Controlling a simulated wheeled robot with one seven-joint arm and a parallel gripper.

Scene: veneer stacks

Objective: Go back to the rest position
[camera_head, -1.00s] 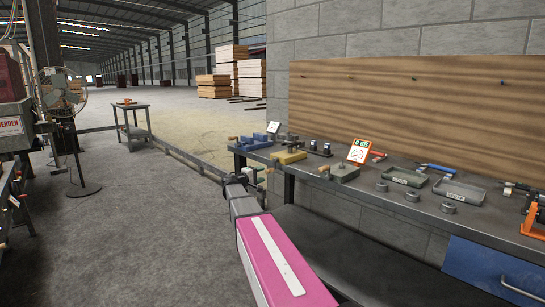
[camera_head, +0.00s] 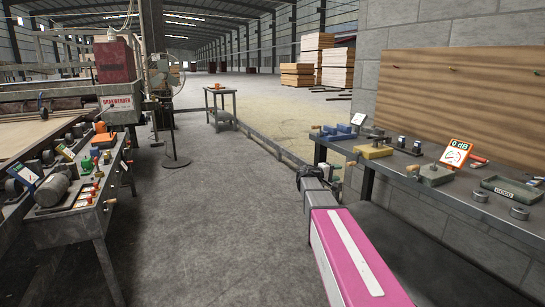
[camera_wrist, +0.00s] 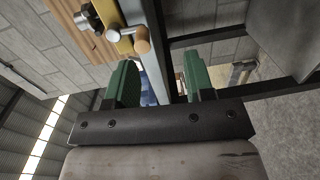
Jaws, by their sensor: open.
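My arm reaches forward in the head view, low and right of the middle, with its pink link nearest the camera. My gripper (camera_wrist: 160,88) shows in the wrist view with two green fingers set apart, open, and nothing is held between them. In the head view the gripper end (camera_head: 318,172) is small and dark, beside the left end of the right-hand workbench (camera_head: 460,196). The wrist view looks tilted, with the bench's edge and a yellow block with a round wooden handle (camera_wrist: 140,44) close above the left finger.
A cluttered machine table (camera_head: 75,226) stands at left, with a fan (camera_head: 172,110). The grey floor between is clear toward a small table (camera_head: 222,115).

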